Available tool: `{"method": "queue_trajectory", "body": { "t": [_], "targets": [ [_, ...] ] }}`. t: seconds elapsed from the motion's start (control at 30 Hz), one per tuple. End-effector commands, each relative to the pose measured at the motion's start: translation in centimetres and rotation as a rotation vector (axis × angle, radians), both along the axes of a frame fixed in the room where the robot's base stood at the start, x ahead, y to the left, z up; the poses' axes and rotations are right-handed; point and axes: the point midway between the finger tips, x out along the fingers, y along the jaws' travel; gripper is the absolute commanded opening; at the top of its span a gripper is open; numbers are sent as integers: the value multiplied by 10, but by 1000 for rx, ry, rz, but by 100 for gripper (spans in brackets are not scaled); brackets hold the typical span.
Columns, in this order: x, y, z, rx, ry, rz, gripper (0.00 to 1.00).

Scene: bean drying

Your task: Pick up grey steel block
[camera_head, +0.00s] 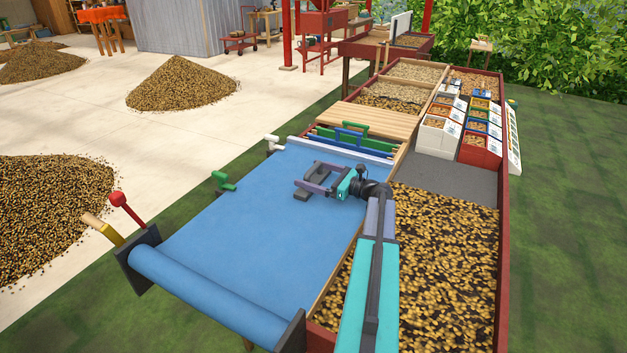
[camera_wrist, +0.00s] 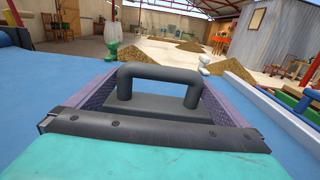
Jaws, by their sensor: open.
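The grey steel block (camera_wrist: 150,106) is dark grey, with a flat base and an upright loop handle on top. In the wrist view it sits just ahead of my gripper's dark crossbar, between the two purple fingers. My gripper (camera_head: 309,180) is open over the blue sheet (camera_head: 240,236), with a finger on either side of the block. Whether the fingers touch the block cannot be told. In the head view the block is small and hard to separate from the dark gripper parts.
A green clamp (camera_head: 223,182) and a white clamp (camera_head: 272,144) stand at the sheet's far edge. Blue and green handled bars (camera_head: 350,133) lie beyond the sheet. A bean bed (camera_head: 440,262) and white and coloured boxes (camera_head: 436,136) are to the right.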

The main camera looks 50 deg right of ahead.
Motion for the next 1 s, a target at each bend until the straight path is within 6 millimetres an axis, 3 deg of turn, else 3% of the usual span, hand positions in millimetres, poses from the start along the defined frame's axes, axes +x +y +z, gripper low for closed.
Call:
{"method": "queue_trajectory", "body": {
  "t": [0.4, 0.73, 1.0],
  "targets": [
    [-1, -1, 0, 0, 0, -1, 100],
    [-1, -1, 0, 0, 0, -1, 45],
    [-1, -1, 2, 1, -3, -1, 44]
  ]
}}
